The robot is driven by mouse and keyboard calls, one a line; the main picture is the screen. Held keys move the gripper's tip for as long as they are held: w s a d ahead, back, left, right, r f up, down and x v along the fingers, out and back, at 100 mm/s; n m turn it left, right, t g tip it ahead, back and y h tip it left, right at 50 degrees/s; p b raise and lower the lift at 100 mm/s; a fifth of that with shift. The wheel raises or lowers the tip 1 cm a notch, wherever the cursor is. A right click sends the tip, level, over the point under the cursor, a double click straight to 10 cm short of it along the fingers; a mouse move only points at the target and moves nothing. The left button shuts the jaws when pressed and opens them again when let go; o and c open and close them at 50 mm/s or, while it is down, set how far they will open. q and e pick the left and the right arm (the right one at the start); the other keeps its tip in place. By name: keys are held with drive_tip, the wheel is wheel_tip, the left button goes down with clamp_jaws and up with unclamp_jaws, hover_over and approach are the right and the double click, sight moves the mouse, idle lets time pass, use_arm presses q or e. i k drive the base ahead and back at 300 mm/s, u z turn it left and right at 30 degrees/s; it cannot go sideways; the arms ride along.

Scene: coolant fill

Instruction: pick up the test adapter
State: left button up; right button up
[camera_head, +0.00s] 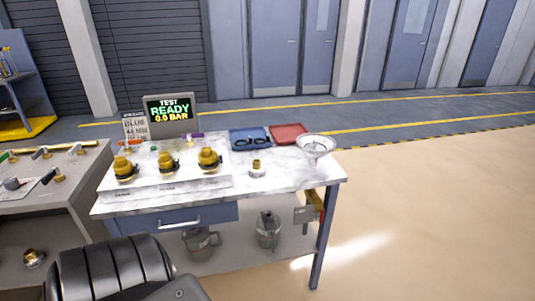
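A small brass fitting with a pale base (257,170) stands upright on the marble-topped table (290,180), right of the white board. It may be the test adapter; I cannot tell for sure. Another brass fitting (34,258) sits low on the left, under the neighbouring bench. Three larger brass fittings with yellow caps, left (123,168), middle (167,162) and right (208,159), stand in a row on the white board (150,185). Neither of my grippers shows. A black ribbed part of my own arm fills the bottom left.
A test screen (170,112) reading "READY 0.0 BAR" stands at the table's back. Blue (236,146) and red (288,130) trays and a funnel (316,146) are right of it. Metal jugs (268,230) stand below the tabletop. The floor at right is clear.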

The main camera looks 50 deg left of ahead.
sight(256, 169)
drive_tip(key=i, duration=3.5)
drive_tip(key=u, duration=3.3)
